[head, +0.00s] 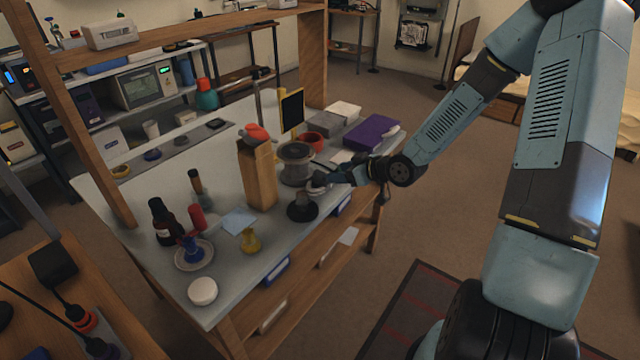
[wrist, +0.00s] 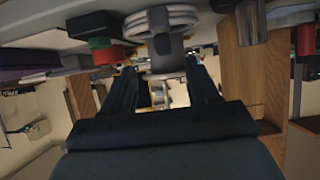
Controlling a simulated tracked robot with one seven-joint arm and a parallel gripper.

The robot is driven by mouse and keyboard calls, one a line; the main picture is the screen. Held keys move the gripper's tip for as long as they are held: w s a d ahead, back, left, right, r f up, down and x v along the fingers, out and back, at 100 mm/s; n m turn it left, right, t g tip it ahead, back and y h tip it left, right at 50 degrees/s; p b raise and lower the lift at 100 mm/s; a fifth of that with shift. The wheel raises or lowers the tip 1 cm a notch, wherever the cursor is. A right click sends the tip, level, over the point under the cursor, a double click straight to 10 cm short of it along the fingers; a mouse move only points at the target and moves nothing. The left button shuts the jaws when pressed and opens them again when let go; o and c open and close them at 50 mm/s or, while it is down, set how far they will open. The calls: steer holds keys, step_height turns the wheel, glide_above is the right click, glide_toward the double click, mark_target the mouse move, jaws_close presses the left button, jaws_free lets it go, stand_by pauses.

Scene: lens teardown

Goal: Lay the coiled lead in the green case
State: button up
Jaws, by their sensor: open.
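A pale coil of several loops, which looks like the coiled lead (wrist: 165,17), shows at the top of the upside-down wrist view, by a grey upright piece (wrist: 166,52). My gripper (wrist: 161,68) is open, with its two dark fingers apart on either side of that grey piece. I cannot tell whether either finger touches it. In the head view my gripper (head: 322,182) is low at the table's right edge, and it hides most of the coil. A small green shape (wrist: 100,43) beside a red one shows in the wrist view; I cannot tell whether it is the green case.
A spool (head: 297,165) and a red bowl (head: 313,142) stand behind my gripper. A tall wooden block (head: 257,178) stands to its left, and a dark round base (head: 302,212) is in front. A purple box (head: 371,132) lies at the back right. The table's left middle is fairly clear.

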mark_target(323, 174)
steer(key=x, duration=0.3)
steer(key=shift+w+a+f, duration=0.1)
steer(key=shift+s+a+x, duration=0.1)
steer(key=shift+x, duration=1.25)
steer(key=shift+s+a+x, duration=0.1)
steer(key=shift+a+x, duration=0.05)
steer(key=shift+x, duration=1.15)
steer(key=shift+c, duration=0.3)
jaws_close()
